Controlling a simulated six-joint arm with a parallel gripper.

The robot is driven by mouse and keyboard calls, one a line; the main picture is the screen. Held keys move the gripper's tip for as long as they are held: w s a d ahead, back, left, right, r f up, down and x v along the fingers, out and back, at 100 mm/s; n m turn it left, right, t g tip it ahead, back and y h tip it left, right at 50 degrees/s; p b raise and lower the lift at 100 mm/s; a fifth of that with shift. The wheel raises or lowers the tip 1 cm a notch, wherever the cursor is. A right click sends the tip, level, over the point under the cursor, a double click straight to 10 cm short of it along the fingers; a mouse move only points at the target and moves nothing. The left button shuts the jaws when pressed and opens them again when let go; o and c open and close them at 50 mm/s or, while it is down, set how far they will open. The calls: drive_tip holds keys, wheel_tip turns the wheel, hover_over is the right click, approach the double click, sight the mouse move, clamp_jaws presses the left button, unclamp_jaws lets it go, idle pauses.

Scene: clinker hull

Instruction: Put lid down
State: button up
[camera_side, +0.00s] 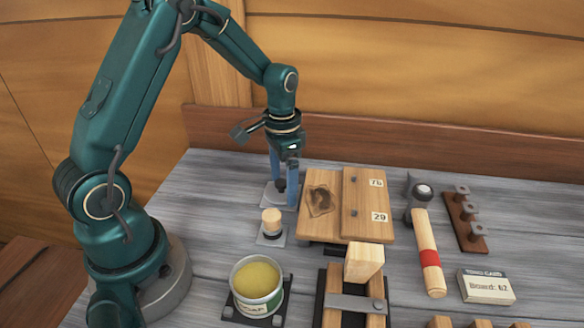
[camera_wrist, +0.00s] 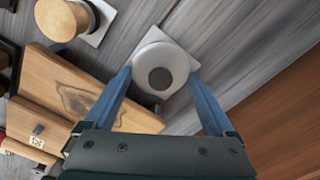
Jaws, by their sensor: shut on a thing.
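My gripper (camera_side: 285,192) points down at the back left of the bench, with its blue fingers around a lid. In the wrist view the lid is a round white disc (camera_wrist: 146,62) with a dark centre knob. The fingers (camera_wrist: 160,82) lie on either side of it. A pale square plate (camera_wrist: 183,46) shows beneath the lid. In the side view the fingers largely hide the lid, and I cannot tell whether it touches the plate. An open tin of yellow stuff (camera_side: 257,283) stands on a dark base at the front.
A wooden-topped piece (camera_side: 271,222) on a small plate stands just in front of my gripper. Boards marked 29 and 7b (camera_side: 367,205) lie close on the right. Further right are a hammer (camera_side: 429,255), a peg rack (camera_side: 465,220) and a card box (camera_side: 486,287). A clamped block (camera_side: 363,263) is in front.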

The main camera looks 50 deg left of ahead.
sight(283, 181)
drive_tip(key=o, duration=1)
drive_tip(key=shift+f, duration=0.15)
wheel_tip(283, 181, up, 12)
drive_tip(key=shift+s+d+r+n+t, duration=0.45)
drive_tip(key=shift+s+d+t, duration=0.7)
drive_tip(key=shift+s, duration=1.15)
drive_tip(key=shift+s+d+r+n+t, duration=0.3)
drive_tip(key=shift+s+d+r+t, duration=0.35)
drive_tip(key=shift+s+d, duration=1.3)
drive_tip(key=shift+s+d+r+n+t, duration=0.4)
drive_tip(key=shift+s+d+t, duration=0.6)
drive_tip(key=shift+s, duration=1.7)
drive_tip(key=shift+a, duration=0.1)
